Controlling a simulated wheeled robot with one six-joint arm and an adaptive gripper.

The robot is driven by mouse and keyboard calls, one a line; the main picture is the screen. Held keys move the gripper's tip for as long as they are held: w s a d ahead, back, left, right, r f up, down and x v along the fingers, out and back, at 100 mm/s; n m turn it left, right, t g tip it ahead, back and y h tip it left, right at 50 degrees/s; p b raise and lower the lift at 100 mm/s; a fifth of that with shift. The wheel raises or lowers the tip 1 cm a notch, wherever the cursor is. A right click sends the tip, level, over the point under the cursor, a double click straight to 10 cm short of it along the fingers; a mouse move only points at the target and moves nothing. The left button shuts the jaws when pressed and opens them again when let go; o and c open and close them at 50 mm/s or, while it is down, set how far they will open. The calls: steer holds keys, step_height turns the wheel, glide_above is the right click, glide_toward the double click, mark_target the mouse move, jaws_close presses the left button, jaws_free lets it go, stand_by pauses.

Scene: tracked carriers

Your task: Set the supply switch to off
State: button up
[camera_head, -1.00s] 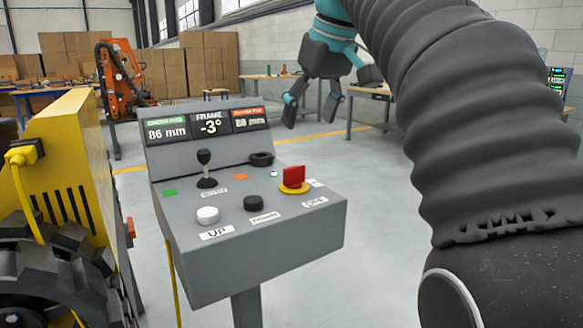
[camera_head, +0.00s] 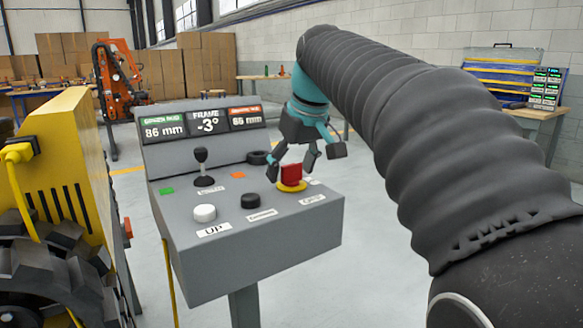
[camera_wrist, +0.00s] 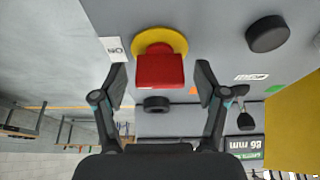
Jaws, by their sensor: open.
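The supply switch, a red handle (camera_head: 291,173) on a yellow round base (camera_head: 291,187), sits at the right of the grey control panel (camera_head: 250,262). My gripper (camera_head: 292,168) is open above and behind the switch in the head view. In the wrist view the red handle (camera_wrist: 160,71) on its yellow disc (camera_wrist: 160,41) lies ahead, between and a little beyond the two open fingertips (camera_wrist: 160,84). The fingers look apart from the handle.
The panel also carries a joystick (camera_head: 202,166), a white button (camera_head: 204,213), a black knob (camera_head: 250,201), a black ring (camera_head: 257,157) and a display row (camera_head: 205,122). A yellow tracked machine (camera_head: 62,185) stands left. Floor to the panel's right is clear.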

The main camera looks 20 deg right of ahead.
steer(key=shift+c, duration=0.3)
steer(key=c, duration=1.1)
steer(key=shift+n, duration=0.3)
steer(key=n+y, duration=0.1)
steer(key=n, duration=0.2)
steer(key=shift+g+p, duration=0.3)
steer(key=shift+g, duration=0.1)
steer(key=n+g+y, duration=0.1)
steer(key=n, duration=0.4)
steer(key=n+g+y, duration=0.1)
steer(key=n+g, duration=0.1)
steer(key=n, duration=0.2)
steer(key=shift+n+g, duration=0.9)
steer(key=shift+n, duration=1.6)
